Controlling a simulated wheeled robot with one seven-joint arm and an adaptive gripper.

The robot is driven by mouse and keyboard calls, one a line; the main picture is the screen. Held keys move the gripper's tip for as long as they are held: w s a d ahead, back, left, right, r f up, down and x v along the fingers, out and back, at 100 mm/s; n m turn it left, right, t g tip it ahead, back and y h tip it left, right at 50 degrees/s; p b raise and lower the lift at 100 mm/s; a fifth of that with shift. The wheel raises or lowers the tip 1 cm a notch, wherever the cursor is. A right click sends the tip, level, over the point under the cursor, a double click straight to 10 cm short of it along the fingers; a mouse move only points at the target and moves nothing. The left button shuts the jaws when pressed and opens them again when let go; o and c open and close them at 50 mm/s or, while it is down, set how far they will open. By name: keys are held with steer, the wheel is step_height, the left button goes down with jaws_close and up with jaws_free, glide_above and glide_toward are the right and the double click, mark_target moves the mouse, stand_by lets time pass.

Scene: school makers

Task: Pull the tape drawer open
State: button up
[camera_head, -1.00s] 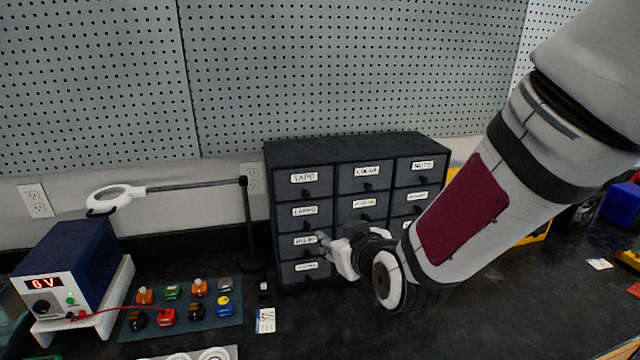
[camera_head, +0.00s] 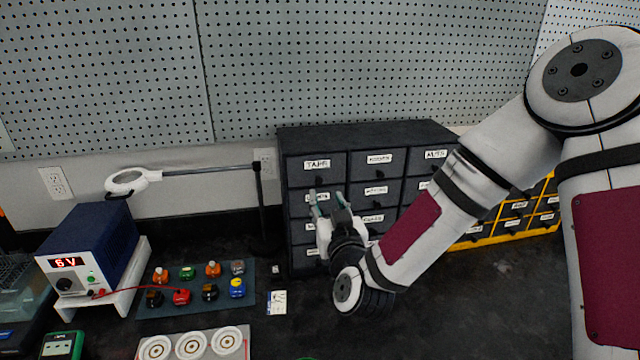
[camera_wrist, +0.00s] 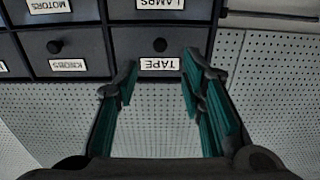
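The tape drawer (camera_head: 333,171) is the top left drawer of a dark grey cabinet, shut flush, with a white TAPE label. My gripper (camera_head: 322,196) is in front of the cabinet's left column, below the tape label in the head view. In the wrist view, which is upside down, the tape drawer (camera_wrist: 134,47) and its dark round knob (camera_wrist: 160,45) show beyond my open gripper (camera_wrist: 158,72). The knob appears between the two teal-lined fingers, a little ahead of the tips. Nothing is held.
Other labelled drawers surround it, including lamps (camera_wrist: 158,5) and knobs (camera_wrist: 73,68). A magnifier lamp (camera_head: 133,181) stands left of the cabinet, beside a power supply (camera_head: 88,249). A parts mat (camera_head: 197,302) lies at the front left. A yellow drawer unit (camera_head: 500,228) is at right.

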mark_target(319, 182)
steer(key=x, duration=0.8)
steer(key=shift+w, duration=0.25)
jaws_close()
